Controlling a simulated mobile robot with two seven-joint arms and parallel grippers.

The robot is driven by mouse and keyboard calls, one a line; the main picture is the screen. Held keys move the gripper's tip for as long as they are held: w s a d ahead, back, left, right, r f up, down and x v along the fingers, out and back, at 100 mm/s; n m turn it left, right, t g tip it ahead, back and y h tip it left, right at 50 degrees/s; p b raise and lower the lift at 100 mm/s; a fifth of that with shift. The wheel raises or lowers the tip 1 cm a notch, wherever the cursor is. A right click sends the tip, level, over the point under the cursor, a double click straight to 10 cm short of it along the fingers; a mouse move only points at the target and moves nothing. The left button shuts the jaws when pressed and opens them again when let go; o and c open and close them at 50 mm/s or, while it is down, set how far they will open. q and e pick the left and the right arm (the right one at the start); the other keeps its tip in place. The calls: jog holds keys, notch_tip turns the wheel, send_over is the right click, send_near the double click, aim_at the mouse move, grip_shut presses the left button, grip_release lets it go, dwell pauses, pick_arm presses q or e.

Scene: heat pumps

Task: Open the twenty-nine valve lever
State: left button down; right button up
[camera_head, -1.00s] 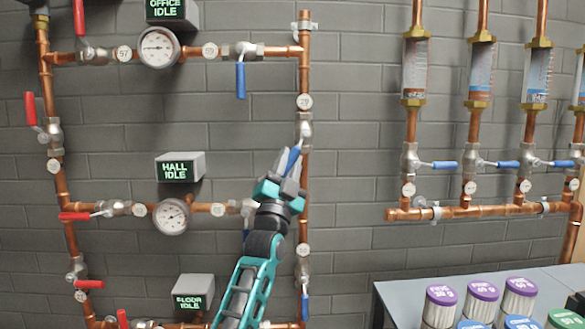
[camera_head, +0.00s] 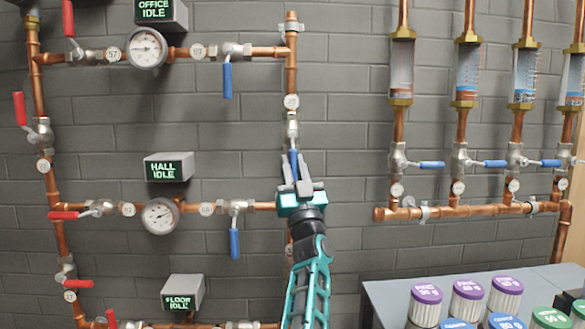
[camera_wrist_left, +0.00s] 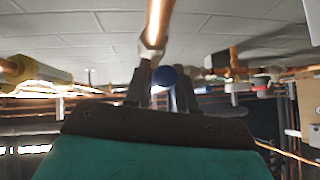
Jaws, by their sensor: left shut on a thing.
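The valve (camera_head: 292,127) sits on the vertical copper pipe in the middle of the head view, below a round white tag (camera_head: 291,102) that seems to read 29. Its blue lever (camera_head: 293,157) points straight down, in line with the pipe. My left gripper (camera_head: 295,178) is shut on the lever from below and hides its lower end. In the left wrist view the blue lever's round end (camera_wrist_left: 165,77) shows between the two dark fingers (camera_wrist_left: 160,92), with the copper pipe (camera_wrist_left: 157,25) above. My right gripper is not in view.
Other blue levers hang at left, one on the upper branch (camera_head: 227,80) and one on the middle branch (camera_head: 234,243). Red levers line the left pipe. A copper manifold (camera_head: 470,211) is at right. A table (camera_head: 380,300) with capped canisters (camera_head: 426,305) stands lower right.

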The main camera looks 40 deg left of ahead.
pick_arm(q)
jog(key=shift+w, duration=0.1)
jog(key=c, duration=1.1)
grip_release()
jog(key=shift+o, duration=0.2)
jog(key=v, duration=1.3)
